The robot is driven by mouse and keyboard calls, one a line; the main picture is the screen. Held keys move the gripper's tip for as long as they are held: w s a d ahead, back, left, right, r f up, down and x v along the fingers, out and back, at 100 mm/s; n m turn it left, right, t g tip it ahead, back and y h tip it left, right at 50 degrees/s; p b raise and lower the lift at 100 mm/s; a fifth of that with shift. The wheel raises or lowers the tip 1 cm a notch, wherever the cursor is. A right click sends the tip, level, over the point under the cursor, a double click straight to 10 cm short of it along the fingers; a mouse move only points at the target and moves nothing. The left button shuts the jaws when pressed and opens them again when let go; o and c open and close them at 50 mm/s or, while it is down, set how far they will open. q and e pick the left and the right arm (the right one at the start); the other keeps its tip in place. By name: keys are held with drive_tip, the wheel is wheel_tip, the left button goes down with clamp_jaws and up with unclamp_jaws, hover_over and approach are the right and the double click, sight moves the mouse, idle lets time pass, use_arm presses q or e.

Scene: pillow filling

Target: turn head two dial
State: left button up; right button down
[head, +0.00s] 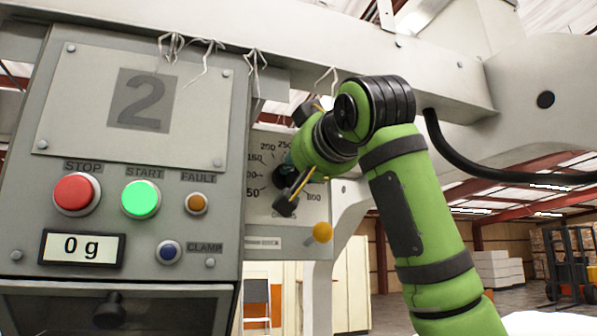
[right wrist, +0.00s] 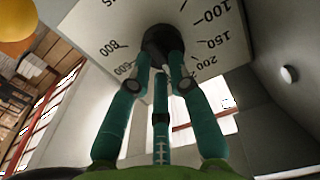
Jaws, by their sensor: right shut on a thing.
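The head two panel (head: 147,97), marked with a big "2", stands at the left of the head view. The dial plate (head: 262,208) is to its right, with a ring of numbers including 50, 150, 200, 250 and 800. My right gripper (head: 287,177) reaches the plate from the right. In the right wrist view its teal fingers (right wrist: 160,62) are closed around the black dial knob (right wrist: 156,38) at the plate's centre. The knob's pointer is hidden by the fingers, so its setting cannot be read. My left gripper is out of view.
The panel has a red STOP button (head: 73,193), a lit green START button (head: 141,199) and a display (head: 82,248) reading "0 g". A beam (head: 330,38) runs overhead.

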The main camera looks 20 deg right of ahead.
drive_tip(key=m, duration=0.5)
drive_tip(key=shift+b, duration=0.4)
drive_tip(key=shift+m, duration=0.3)
drive_tip(key=c, duration=1.1)
unclamp_jaws()
drive_tip(key=shift+c, duration=0.2)
drive_tip(key=shift+s, duration=0.15)
drive_tip(key=s, duration=1.1)
drive_tip(key=shift+s+d, duration=0.2)
drive_tip(key=shift+s, duration=0.15)
drive_tip(key=shift+f, duration=0.1)
